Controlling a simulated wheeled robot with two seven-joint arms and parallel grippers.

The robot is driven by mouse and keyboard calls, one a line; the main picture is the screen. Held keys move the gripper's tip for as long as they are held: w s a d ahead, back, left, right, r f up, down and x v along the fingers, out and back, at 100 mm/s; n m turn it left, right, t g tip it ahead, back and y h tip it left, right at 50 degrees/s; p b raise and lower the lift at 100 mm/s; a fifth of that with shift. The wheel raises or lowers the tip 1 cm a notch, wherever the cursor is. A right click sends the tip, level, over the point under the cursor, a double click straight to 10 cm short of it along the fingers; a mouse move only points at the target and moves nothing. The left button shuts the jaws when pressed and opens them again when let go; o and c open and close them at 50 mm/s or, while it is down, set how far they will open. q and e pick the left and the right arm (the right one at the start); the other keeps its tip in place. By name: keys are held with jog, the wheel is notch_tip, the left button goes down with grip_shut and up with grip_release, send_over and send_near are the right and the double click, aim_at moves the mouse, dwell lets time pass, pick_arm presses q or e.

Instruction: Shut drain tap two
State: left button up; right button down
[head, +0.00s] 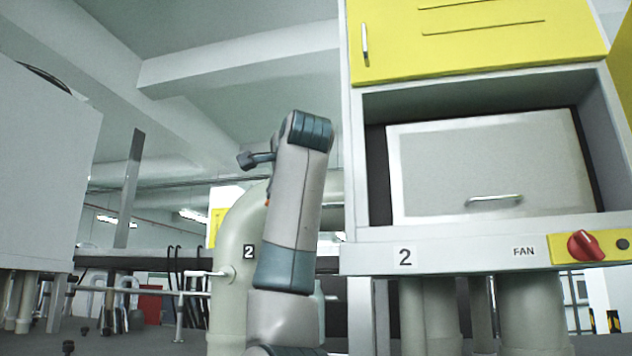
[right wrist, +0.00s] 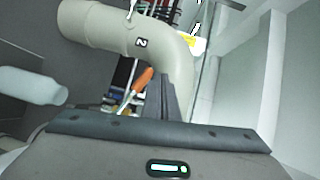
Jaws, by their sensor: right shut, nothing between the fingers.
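A thick beige pipe (head: 232,300) with a label "2" stands behind my arm in the head view. A thin pale fitting (head: 210,273) sticks out from its left side. The right wrist view shows the same bent pipe (right wrist: 105,25) and a pale stub (right wrist: 130,10) beside its label. An orange lever-like piece (right wrist: 143,78) with a pale end lies just left of my right gripper (right wrist: 168,88). The gripper is shut and empty; I cannot tell whether it touches the orange piece. I cannot tell how the tap is set. My left gripper is out of view.
A cabinet (head: 405,235) marked "2" fills the right, with a yellow drawer (head: 480,35), a grey door (head: 490,165) and a red FAN knob (head: 585,245). A white box-like unit (head: 45,170) stands at the left. Thick pipes (head: 535,315) run below the cabinet.

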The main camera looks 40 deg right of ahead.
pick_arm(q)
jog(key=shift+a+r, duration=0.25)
pick_arm(e)
jog(key=shift+w+a+f+n+g, duration=0.3)
jog(key=shift+f+n+g, duration=0.2)
jog(key=shift+f+n, duration=0.1)
jog(key=shift+w+a+f+n+g, duration=0.2)
jog(key=shift+w+f+n+g, duration=0.1)
jog(key=shift+f+n+g, duration=0.25)
jog(key=shift+f, duration=0.1)
pick_arm(q)
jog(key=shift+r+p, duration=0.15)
jog(key=shift+p, duration=0.2)
